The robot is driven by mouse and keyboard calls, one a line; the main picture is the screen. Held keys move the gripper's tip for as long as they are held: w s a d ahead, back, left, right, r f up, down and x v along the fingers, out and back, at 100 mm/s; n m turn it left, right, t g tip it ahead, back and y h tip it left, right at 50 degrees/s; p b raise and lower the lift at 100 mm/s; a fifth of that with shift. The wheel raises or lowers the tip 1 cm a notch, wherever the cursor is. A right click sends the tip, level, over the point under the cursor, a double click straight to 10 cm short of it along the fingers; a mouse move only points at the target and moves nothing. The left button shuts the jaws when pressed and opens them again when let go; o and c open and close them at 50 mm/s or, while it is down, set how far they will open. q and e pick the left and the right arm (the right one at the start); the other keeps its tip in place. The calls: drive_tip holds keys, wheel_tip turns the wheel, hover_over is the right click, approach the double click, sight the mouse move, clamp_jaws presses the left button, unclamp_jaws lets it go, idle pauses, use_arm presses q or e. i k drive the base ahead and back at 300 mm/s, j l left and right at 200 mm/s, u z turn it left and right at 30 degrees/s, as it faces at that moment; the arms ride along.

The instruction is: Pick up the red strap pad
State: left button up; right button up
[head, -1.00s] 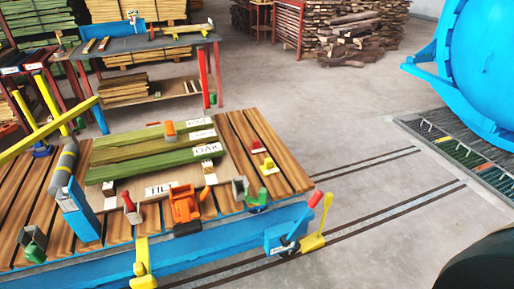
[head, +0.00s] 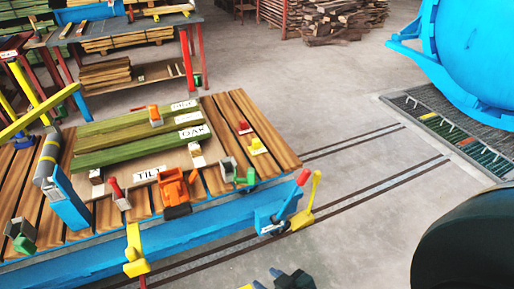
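A small red block on a pale base (head: 243,127), which looks like the red strap pad, sits on the slatted wooden top of the blue bench (head: 180,240), near its right end. A similar yellow block (head: 257,146) lies just in front of it. Dark and yellow parts that appear to be my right gripper (head: 290,279) poke in at the bottom edge, well in front of the bench and apart from the red block. They are mostly cut off, so the finger opening does not show. My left gripper is not in view.
Green planks (head: 130,145) lie on the bench, with an orange clamp-like tool (head: 176,188) in front. Red and yellow levers (head: 300,207) stand up at the bench's front right corner. Floor rails and open floor lie to the right, before a blue autoclave (head: 480,45).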

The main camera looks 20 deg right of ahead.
sight(244, 130)
drive_tip(key=i+l+z, duration=0.1)
drive_tip(key=l, duration=0.3)
drive_tip(key=i+l+z, duration=0.1)
drive_tip(key=l, duration=0.35)
drive_tip(key=i+l, duration=0.3)
drive_tip(key=l+z, duration=0.05)
drive_tip(key=l, duration=0.05)
